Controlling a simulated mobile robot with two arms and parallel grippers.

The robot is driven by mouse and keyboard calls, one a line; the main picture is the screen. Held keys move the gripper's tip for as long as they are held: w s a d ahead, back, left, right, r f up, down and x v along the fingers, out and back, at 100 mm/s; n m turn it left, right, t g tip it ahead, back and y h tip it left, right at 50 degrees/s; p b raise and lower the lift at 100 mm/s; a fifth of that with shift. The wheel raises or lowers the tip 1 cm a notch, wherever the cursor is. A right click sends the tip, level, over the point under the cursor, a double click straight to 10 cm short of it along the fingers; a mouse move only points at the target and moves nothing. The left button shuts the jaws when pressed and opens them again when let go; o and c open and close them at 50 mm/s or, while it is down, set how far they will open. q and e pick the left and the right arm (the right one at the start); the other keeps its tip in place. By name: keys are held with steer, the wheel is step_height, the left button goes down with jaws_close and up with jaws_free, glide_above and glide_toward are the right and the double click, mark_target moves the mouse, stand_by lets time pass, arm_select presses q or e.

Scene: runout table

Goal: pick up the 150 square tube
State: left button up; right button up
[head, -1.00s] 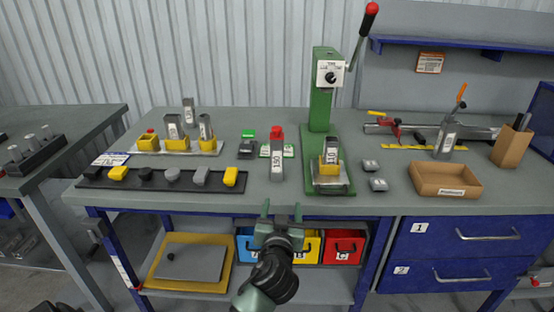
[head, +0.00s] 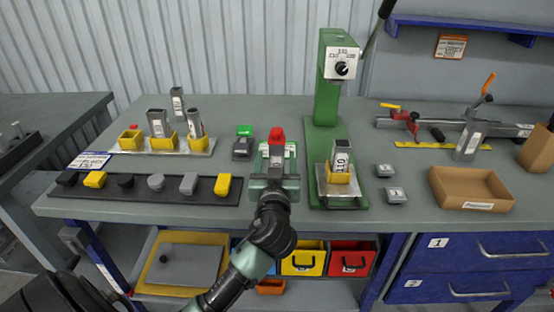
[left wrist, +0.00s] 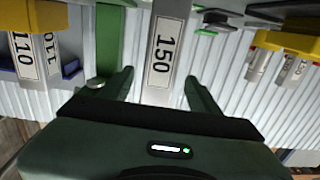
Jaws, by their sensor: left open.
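In the left wrist view the gripper (left wrist: 159,77) is open, one finger on each side of the tube, with gaps visible. My right gripper is not in view.
A green press (head: 327,95) holding a 110 tube (head: 342,157) stands to the right. A dark strip with several caps (head: 140,190) and yellow holders with tubes (head: 162,142) lie to the left. A cardboard tray (head: 470,188) is at the right.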

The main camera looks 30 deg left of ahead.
arm_select(q)
steer(key=shift+w+a+r+p, duration=0.2)
steer(key=shift+w+a+p, duration=0.05)
steer(key=shift+w, duration=0.2)
steer(key=shift+w+a+r+p, duration=0.2)
steer(key=shift+w, duration=0.2)
steer(key=x, duration=0.2)
steer(key=shift+w+a+f+p, duration=0.15)
steer(key=shift+w+a+p, duration=0.05)
steer(key=shift+w+p, duration=0.15)
steer(key=shift+w+a, duration=0.2)
steer(key=shift+w, duration=0.1)
steer(key=shift+w+f, duration=0.1)
steer(key=c, duration=0.9)
jaws_close()
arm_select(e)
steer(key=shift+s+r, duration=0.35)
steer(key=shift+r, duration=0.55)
